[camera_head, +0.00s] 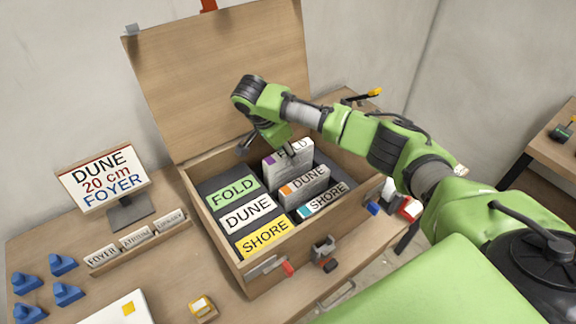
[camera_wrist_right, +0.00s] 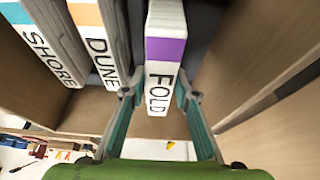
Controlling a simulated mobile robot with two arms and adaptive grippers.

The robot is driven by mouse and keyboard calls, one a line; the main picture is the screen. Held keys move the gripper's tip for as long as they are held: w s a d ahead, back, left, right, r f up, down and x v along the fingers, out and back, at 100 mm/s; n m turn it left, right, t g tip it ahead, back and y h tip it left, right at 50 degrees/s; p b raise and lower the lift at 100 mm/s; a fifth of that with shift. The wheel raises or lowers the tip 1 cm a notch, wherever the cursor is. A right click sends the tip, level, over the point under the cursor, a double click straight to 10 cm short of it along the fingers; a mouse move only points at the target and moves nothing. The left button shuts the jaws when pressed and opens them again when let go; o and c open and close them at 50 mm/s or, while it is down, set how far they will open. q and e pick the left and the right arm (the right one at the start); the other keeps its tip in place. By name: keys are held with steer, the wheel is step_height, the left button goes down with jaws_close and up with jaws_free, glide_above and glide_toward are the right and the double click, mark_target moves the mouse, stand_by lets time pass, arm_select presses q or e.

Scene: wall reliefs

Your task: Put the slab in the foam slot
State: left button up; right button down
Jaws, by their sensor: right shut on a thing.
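My right gripper (camera_head: 284,146) is shut on the FOLD slab (camera_head: 288,170), a pale slab with a purple square. In the right wrist view the gripper's fingers (camera_wrist_right: 160,97) sit either side of the FOLD slab (camera_wrist_right: 165,60). The slab is upright at the back of the open wooden crate (camera_head: 290,255) and stands higher than its neighbours; its lower end is hidden. The DUNE slab (camera_head: 304,184), with an orange square, and the SHORE slab (camera_head: 323,201), with a teal square, stand in dark foam (camera_head: 213,184). My left gripper is out of view.
Foam labels read FOLD (camera_head: 234,191), DUNE (camera_head: 247,214) and SHORE (camera_head: 264,238). The raised crate lid (camera_head: 220,80) stands behind. A sign (camera_head: 104,181) reads "DUNE 20 cm FOYER". A rack (camera_head: 138,243) holds small name cards. Several blue pieces (camera_head: 63,264) lie at left.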

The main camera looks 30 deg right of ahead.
steer(key=shift+f, duration=2.1)
steer(key=c, duration=1.6)
jaws_free()
steer(key=shift+f, duration=0.1)
steer(key=b+v, duration=0.1)
steer(key=v, duration=1)
steer(key=shift+w+a, duration=0.1)
steer(key=shift+a+r, duration=0.2)
steer(key=shift+r, duration=0.4)
steer(key=shift+f, duration=0.1)
